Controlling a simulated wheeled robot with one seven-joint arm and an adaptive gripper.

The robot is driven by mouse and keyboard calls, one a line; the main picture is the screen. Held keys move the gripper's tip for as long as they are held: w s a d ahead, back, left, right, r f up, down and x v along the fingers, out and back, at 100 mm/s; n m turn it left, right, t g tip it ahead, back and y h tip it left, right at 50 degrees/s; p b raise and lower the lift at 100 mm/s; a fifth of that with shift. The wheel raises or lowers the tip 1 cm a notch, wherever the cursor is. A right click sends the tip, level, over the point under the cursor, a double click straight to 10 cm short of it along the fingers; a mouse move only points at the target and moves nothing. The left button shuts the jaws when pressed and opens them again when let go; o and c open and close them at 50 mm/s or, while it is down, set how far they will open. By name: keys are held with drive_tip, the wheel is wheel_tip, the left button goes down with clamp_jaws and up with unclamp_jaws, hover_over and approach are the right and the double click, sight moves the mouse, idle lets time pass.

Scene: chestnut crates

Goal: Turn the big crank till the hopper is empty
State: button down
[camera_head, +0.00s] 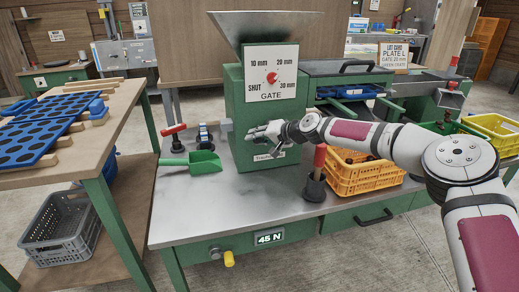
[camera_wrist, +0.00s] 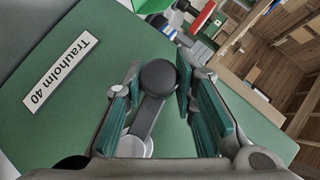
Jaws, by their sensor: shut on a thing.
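The big crank's dark round knob (camera_wrist: 158,77) sits between the teal pads of my gripper (camera_wrist: 160,92) in the wrist view. The crank arm (camera_wrist: 145,118) runs from the knob down to a pale hub (camera_wrist: 134,146) on the green housing. In the head view my gripper (camera_head: 262,135) is at the front of the green machine (camera_head: 238,140) and hides most of the crank. The grey hopper (camera_head: 268,24) stands on top; its inside is not visible. The gate dial (camera_head: 273,78) has a red pointer whose exact setting I cannot tell.
A green scoop (camera_head: 205,162) and a red-handled tool (camera_head: 173,140) lie left of the machine. A red-handled black plunger (camera_head: 316,175) and an orange crate (camera_head: 350,178) with dark contents stand right. A display (camera_head: 268,238) reads 45 N. The bench front (camera_head: 215,212) is clear.

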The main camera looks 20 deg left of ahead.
drive_tip(key=shift+s+a+r+m+g+y+b, duration=0.15)
drive_tip(key=shift+r+m+y+b, duration=0.25)
drive_tip(key=shift+y+b, duration=0.2)
drive_tip(key=shift+w+a+r+m+g+y+b, duration=0.15)
drive_tip(key=shift+r+m+y+b, duration=0.2)
drive_tip(key=shift+y+b, duration=0.2)
drive_tip(key=shift+s+d+r+m+y+b, duration=0.1)
drive_tip(key=shift+d+r+m+y+b, duration=0.05)
drive_tip(key=shift+r+m+y+b, duration=0.75)
drive_tip(key=shift+r, duration=0.35)
drive_tip(key=c, duration=1.3)
unclamp_jaws()
drive_tip(key=shift+f, duration=0.15)
drive_tip(key=shift+d, duration=0.2)
drive_tip(key=v, duration=1.1)
drive_tip(key=shift+d, duration=0.3)
